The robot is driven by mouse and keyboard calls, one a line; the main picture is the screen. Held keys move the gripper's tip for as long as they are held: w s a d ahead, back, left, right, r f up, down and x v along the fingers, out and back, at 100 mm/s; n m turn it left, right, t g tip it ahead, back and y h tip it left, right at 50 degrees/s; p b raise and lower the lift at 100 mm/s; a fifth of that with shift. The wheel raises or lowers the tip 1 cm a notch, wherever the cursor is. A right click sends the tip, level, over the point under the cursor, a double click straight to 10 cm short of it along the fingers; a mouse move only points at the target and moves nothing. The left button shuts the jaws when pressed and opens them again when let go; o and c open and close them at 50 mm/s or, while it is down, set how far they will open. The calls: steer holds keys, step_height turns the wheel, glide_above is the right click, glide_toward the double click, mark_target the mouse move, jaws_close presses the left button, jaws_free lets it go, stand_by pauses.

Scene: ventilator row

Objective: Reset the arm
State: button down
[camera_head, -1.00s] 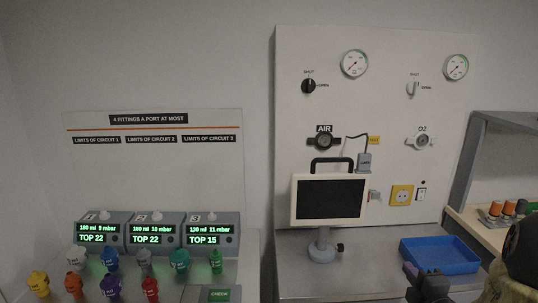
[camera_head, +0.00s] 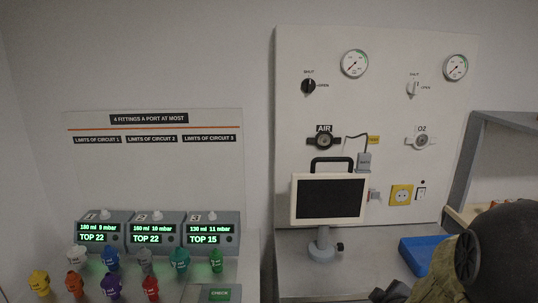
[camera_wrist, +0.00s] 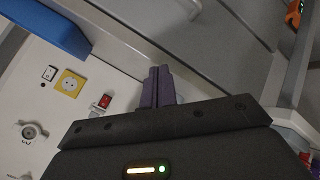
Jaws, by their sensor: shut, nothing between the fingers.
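My gripper (camera_wrist: 158,86) shows in the wrist view with its two dark fingers pressed together and nothing between them. In the camera_head view my arm's dark rounded joint fills the lower right corner. The dark end of my arm (camera_head: 390,291) shows at the bottom edge, in front of the right-hand worktop.
A monitor (camera_head: 328,199) stands on the right worktop, close left of my arm. Behind it is a wall panel (camera_head: 380,110) with gauges, knobs and a yellow socket (camera_head: 401,195). At left are three display units (camera_head: 157,232) and several coloured fittings (camera_head: 112,260).

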steer(key=s+a+f+m+g+y, duration=0.1)
steer(key=s+a+f+m+g, duration=0.1)
steer(key=s+a+m+g, duration=0.8)
step_height(320, 180, up, 20)
steer(key=s+n+t+p, duration=0.1)
steer(key=s+t+p, duration=0.1)
steer(key=p, duration=1.8)
steer(key=shift+s+a+r+t+p, duration=0.2)
steer(key=shift+a+r+t+p, duration=0.1)
steer(key=shift+t+p, duration=0.1)
steer(key=shift+f, duration=0.1)
steer(key=shift+w, duration=0.1)
